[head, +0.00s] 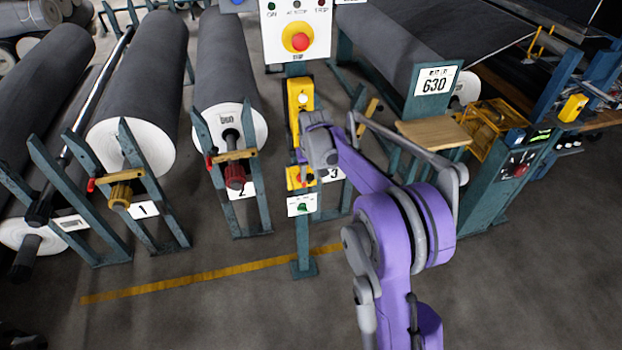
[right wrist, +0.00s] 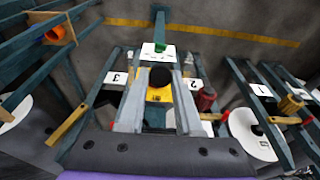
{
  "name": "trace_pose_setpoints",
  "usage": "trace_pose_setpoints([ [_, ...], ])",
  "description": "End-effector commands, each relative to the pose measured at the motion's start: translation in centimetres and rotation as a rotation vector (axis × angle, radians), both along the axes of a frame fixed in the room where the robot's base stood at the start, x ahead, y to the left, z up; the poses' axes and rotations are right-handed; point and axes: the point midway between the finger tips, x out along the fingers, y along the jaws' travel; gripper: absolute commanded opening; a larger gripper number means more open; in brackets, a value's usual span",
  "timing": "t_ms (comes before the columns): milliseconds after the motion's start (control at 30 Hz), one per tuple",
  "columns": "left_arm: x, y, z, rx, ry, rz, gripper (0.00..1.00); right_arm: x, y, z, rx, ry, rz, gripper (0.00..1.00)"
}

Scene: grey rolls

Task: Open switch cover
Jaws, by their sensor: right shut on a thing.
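A narrow teal post (head: 302,245) carries switch boxes. A lower yellow box (head: 297,180) has a red button. My right gripper (right wrist: 164,76) reaches the post between these boxes; my purple wrist hides its fingers in the head view. In the right wrist view its two grey fingers stand either side of a round black knob (right wrist: 160,77) with a yellow part (right wrist: 160,94) below it. It is shut on this black-knobbed piece, which looks like the switch cover. Whether the cover is lifted is unclear. My left gripper is out of view.
A white panel (head: 281,32) with a red stop button tops the post. Large grey rolls (head: 140,70) on teal stands lie to the left. A machine marked 630 (head: 435,80) with a wooden shelf (head: 432,133) stands right. The front floor (head: 200,325) is clear.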

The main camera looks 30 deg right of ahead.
Motion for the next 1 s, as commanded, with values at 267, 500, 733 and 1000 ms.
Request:
trace_pose_setpoints([
  [267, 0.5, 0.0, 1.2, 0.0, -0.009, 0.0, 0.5, 1.2, -0.3, 1.6, 0.017, 0.07, 0.0, 0.0],
  [500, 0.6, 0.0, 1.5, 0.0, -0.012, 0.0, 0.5, 1.7, -0.4, 1.9, 0.016, 0.067, 0.0, 0.0],
  [733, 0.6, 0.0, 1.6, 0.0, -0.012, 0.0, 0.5, 1.7, -0.4, 2.0, 0.016, 0.065, 0.0, 0.0],
  [1000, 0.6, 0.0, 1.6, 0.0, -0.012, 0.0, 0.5, 1.7, -0.4, 2.0, 0.016, 0.065, 0.0, 0.44],
])
